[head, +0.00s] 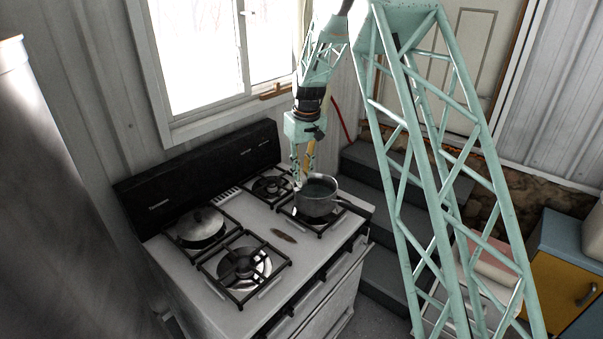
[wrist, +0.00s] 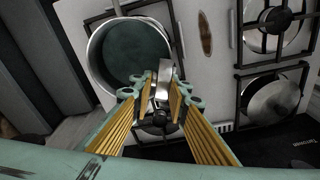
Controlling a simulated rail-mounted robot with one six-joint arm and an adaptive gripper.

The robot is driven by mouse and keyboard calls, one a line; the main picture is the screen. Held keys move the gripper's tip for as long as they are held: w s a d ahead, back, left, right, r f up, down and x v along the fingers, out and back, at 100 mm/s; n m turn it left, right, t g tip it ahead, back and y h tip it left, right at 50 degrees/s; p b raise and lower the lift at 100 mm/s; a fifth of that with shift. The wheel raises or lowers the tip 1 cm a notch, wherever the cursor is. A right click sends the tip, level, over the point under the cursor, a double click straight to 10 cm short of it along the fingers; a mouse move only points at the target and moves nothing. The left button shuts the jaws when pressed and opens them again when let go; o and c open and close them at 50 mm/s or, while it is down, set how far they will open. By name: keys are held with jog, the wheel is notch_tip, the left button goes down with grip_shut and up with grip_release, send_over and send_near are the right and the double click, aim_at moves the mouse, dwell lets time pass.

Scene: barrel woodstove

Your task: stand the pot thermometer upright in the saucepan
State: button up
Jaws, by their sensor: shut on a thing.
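The grey saucepan (head: 318,207) stands on the right front burner of the stove, its dark handle pointing right. In the wrist view the saucepan (wrist: 92,58) is open at the top, with a dark interior. My gripper (head: 301,178) points down at the pan's back left rim; the wrist view shows my gripper (wrist: 162,92) beside the rim. Its fingers are shut on a narrow, shiny silver piece, seemingly the pot thermometer (wrist: 164,76). The piece appears beside the rim, outside the opening in the wrist view. Its lower end and height above the stove cannot be told.
A lidded pan (head: 201,227) sits on the left back burner. The front left burner (head: 244,266) is empty. A small brown object (head: 284,236) lies on the white stovetop between the burners. The stove's black backguard (head: 205,170) rises behind, below the window.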

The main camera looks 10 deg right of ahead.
jog(key=o, duration=1.1)
jog(key=shift+c, duration=0.2)
jog(key=shift+r, duration=0.15)
jog(key=r, duration=0.6)
jog(key=s+r, duration=0.1)
jog(key=r, duration=0.2)
jog(key=shift+d+r, duration=0.2)
jog(key=shift+r, duration=0.15)
jog(key=shift+s+r, duration=0.15)
jog(key=shift+r, duration=0.8)
